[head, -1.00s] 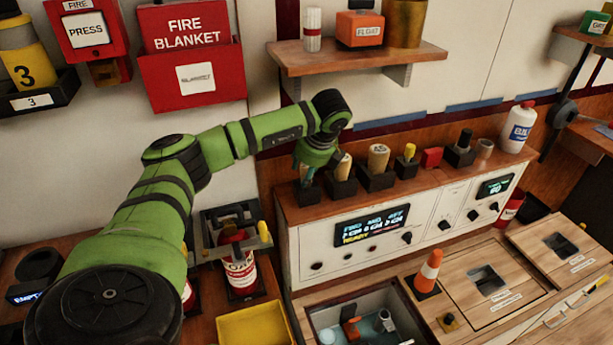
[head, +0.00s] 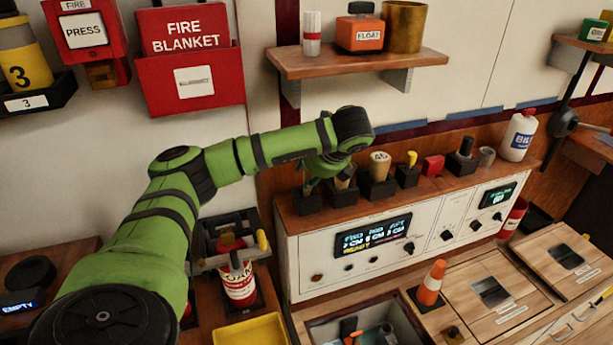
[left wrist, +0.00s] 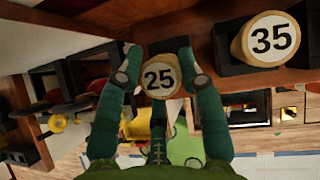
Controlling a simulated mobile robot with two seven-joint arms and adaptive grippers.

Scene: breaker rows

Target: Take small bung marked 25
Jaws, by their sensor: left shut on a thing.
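The small tan bung marked 25 (left wrist: 160,77) sits between the two fingers of my left gripper (left wrist: 159,70) in the left wrist view, its number facing the camera. The gripper is shut on it. In the head view my left gripper (head: 326,168) is over the left end of the bung row and partly hides the bung (head: 345,179) near its black block. I cannot tell whether the bung is clear of the block. A larger bung marked 35 (left wrist: 271,38) stands in the neighbouring block and also shows in the head view (head: 380,162). My right gripper is out of view.
Right along the ledge stand a yellow-topped bung (head: 411,160), a red block (head: 433,165), a black-topped piece (head: 466,147) and a white bottle (head: 519,135). A wooden shelf (head: 360,60) is above. An orange cone (head: 431,284) stands on the lower counter.

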